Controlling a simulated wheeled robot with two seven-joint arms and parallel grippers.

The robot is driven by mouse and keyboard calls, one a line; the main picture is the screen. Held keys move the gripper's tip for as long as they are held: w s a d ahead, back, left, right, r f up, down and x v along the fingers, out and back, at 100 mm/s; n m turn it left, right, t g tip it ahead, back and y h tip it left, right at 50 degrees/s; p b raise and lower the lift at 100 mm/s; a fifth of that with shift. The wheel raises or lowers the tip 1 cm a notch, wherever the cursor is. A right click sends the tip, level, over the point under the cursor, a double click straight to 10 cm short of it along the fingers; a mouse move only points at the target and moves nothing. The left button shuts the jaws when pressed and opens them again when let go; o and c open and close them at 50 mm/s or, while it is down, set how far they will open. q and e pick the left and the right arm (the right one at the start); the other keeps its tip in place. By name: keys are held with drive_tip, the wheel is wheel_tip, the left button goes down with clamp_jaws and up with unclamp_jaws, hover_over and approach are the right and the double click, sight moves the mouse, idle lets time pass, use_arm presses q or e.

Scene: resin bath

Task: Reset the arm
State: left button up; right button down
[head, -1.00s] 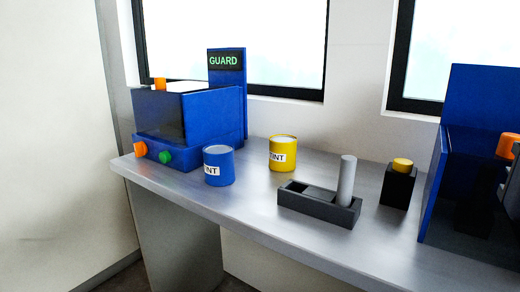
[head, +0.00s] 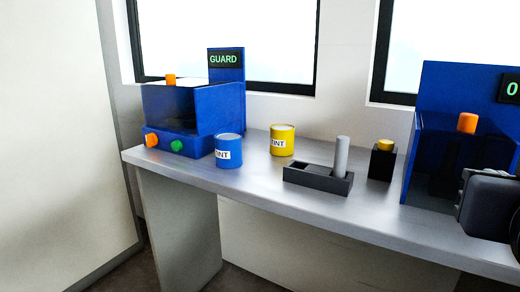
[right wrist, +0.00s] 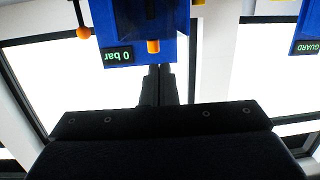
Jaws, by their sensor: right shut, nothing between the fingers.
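My right gripper (right wrist: 158,72) shows in the right wrist view with its two dark fingers together and nothing between them. That view is upside down, with the "0 bar" blue machine (right wrist: 182,45) beyond the fingertips. In the head view a dark part of my right arm (head: 490,205) is at the right edge, in front of the right blue machine (head: 432,85). The fingertips cannot be made out there. My left gripper is not in view.
A bench (head: 320,208) holds a GUARD machine (head: 222,105) with orange and green knobs, a blue tint can (head: 229,153), a yellow tint can (head: 283,143), a dark tray (head: 318,182) with a grey cylinder (head: 341,156), and a black block (head: 381,165) with a yellow top. Floor shows at lower left.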

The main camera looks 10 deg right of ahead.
drive_tip(key=w+f+n+g+y, duration=0.35)
drive_tip(key=f+y, duration=0.35)
drive_tip(key=f, duration=1.2)
drive_tip(key=s+a+f+n+g+y, duration=0.1)
drive_tip(key=s+a+f+g+y, duration=0.15)
drive_tip(key=a+f, duration=0.45)
drive_tip(key=s+a+f+n+g+y, duration=0.1)
drive_tip(key=a+f+g+y, duration=0.2)
drive_tip(key=f, duration=0.9)
wheel_tip(320, 180, up, 33)
drive_tip(key=t+p, duration=0.1)
drive_tip(key=p, duration=3.1)
drive_tip(key=shift+r+y, duration=0.15)
drive_tip(key=shift+y, duration=0.3)
drive_tip(key=shift+t, duration=0.3)
